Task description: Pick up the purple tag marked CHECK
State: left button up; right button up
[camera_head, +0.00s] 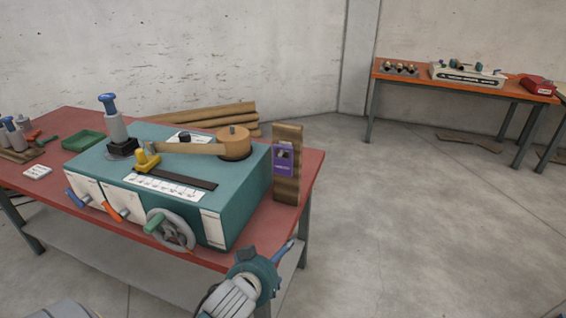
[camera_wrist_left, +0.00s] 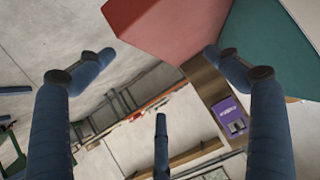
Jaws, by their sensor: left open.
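The purple tag (camera_head: 283,158) is on the front of an upright wooden post (camera_head: 286,192) at the right end of the red table. A pale patch and a dark shape show on it; no wording is readable. In the left wrist view the purple tag (camera_wrist_left: 229,117) is right of centre, inward of the right finger. My left gripper (camera_wrist_left: 160,75) is open, its blue fingers spread and nothing between them. In the head view my left gripper (camera_head: 285,253) is low in front of the table's right end, below and apart from the tag.
The teal winder (camera_head: 235,200) with its handwheel (camera_head: 172,230) stands on the red table (camera_head: 262,228), left of the post. Wooden lengths (camera_head: 215,115) lie behind it. Right of the table is open floor (camera_head: 400,220). An orange bench (camera_head: 420,86) stands at the far right.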

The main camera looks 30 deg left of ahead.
aim_at(286, 162)
pick_arm(q)
jog(key=w+a+r+t, duration=0.2)
jog(key=w+r, duration=0.3)
jog(key=w+a+r+t, duration=0.2)
jog(key=w+a+r, duration=0.1)
jog(key=w+r, duration=0.2)
jog(key=w+a+r+n+t+y+p, duration=0.1)
jog(key=w+a+r+t, duration=0.1)
jog(key=w, duration=0.4)
jog(key=shift+w+a+r, duration=0.1)
jog(key=shift+a+r, duration=0.15)
jog(key=shift+r, duration=0.45)
jog(key=shift+a+r, duration=0.2)
jog(key=shift+r, duration=0.5)
jog(key=x, duration=0.2)
jog(key=p+x, duration=0.1)
jog(key=x, duration=0.1)
jog(key=shift+w+a+r, duration=0.2)
jog(key=shift+w, duration=0.15)
jog(key=shift+w+f+t, duration=0.15)
jog(key=shift+w+t, duration=0.15)
jog(key=shift+w, duration=0.15)
jog(key=shift+s, duration=0.1)
jog(key=c, duration=1.2)
jog(key=shift+c, duration=0.4)
